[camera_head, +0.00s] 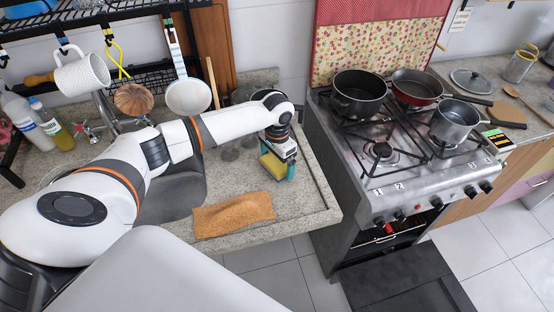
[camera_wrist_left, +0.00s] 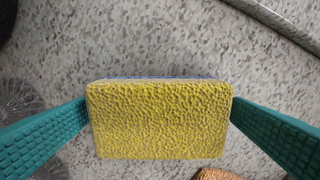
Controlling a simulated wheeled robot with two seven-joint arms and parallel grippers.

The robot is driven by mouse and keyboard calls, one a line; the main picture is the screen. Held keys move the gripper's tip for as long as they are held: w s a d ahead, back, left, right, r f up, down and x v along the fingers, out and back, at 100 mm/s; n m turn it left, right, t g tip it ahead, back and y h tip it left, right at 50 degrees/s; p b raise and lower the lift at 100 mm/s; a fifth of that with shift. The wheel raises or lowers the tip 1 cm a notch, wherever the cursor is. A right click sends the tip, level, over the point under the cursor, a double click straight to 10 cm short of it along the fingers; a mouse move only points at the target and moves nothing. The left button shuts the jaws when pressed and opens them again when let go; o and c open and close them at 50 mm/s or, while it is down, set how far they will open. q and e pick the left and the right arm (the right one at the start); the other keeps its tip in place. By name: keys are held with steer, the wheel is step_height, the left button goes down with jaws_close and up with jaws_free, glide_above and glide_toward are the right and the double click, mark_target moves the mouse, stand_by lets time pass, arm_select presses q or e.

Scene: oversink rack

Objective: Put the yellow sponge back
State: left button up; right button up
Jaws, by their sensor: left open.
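The yellow sponge (camera_head: 272,167) is at my left gripper, over the grey stone counter right of the sink. In the left wrist view the sponge (camera_wrist_left: 158,120) fills the middle, its porous yellow face toward the camera. My left gripper (camera_head: 279,171) points down and is open. Its teal fingers stand one on each side of the sponge, close to its left and right edges. I cannot tell whether either finger touches it. My right gripper is not in view.
An orange-brown cloth (camera_head: 233,214) lies on the counter (camera_head: 310,207) in front of the gripper. The stove (camera_head: 375,150) with pots stands to the right. A black rack (camera_head: 95,15) with hanging mugs and utensils is above the sink. Bottles (camera_head: 50,125) stand at left.

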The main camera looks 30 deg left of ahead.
mark_target(277, 162)
arm_select(q)
steer(key=shift+w+r, duration=0.1)
steer(key=shift+r, duration=0.45)
step_height(277, 162, up, 11)
steer(key=b, duration=0.1)
steer(key=shift+b, duration=0.3)
